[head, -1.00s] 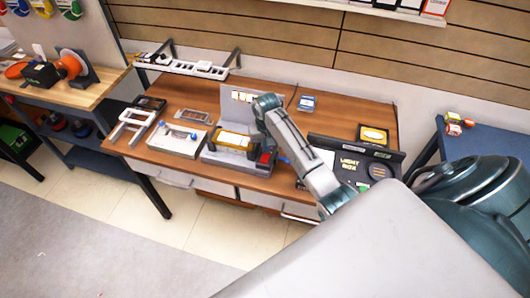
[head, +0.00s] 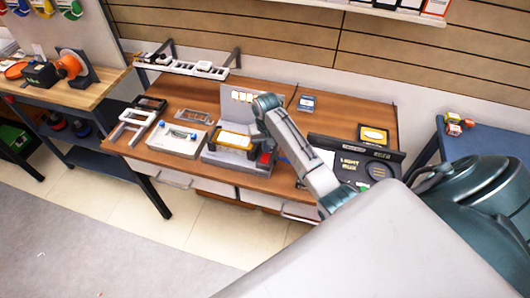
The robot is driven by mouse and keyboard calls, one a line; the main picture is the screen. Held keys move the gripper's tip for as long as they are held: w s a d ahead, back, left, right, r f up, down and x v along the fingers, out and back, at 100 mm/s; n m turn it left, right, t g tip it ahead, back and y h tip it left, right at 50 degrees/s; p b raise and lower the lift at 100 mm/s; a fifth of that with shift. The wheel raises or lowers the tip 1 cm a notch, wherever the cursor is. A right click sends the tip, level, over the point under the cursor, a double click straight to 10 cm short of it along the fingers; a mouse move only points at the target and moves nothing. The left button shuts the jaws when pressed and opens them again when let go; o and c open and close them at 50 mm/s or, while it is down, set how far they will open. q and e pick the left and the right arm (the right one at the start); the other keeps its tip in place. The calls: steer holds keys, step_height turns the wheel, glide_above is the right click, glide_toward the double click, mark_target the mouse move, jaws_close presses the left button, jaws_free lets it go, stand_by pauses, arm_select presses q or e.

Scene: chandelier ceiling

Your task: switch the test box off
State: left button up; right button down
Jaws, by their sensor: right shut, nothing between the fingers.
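The grey unit that looks like the test box (head: 222,161) stands at the middle of the wooden workbench. It has an upright back panel with small labels, a yellow-framed part on top and a red part (head: 265,158) at its right front, which looks like a switch. Whether it is on or off is too small to tell. My right arm comes in from the right, and its wrist bends down over the right side of this unit. My right gripper (head: 263,140) is shut and empty there, mostly hidden; I cannot tell whether it touches the red part. My left gripper is not in view.
A black light box (head: 350,163) stands to the right on the bench (head: 285,98), close to my forearm. A white device (head: 178,141) and a white frame (head: 128,128) stand to the left. A blue table (head: 490,138) is at the right.

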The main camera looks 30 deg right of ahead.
steer(key=shift+s+f+b, duration=0.1)
steer(key=shift+f+b, duration=0.3)
steer(key=shift+f, duration=0.65)
stand_by(0.4)
steer(key=shift+r+p, duration=0.95)
steer(key=shift+r, duration=2.6)
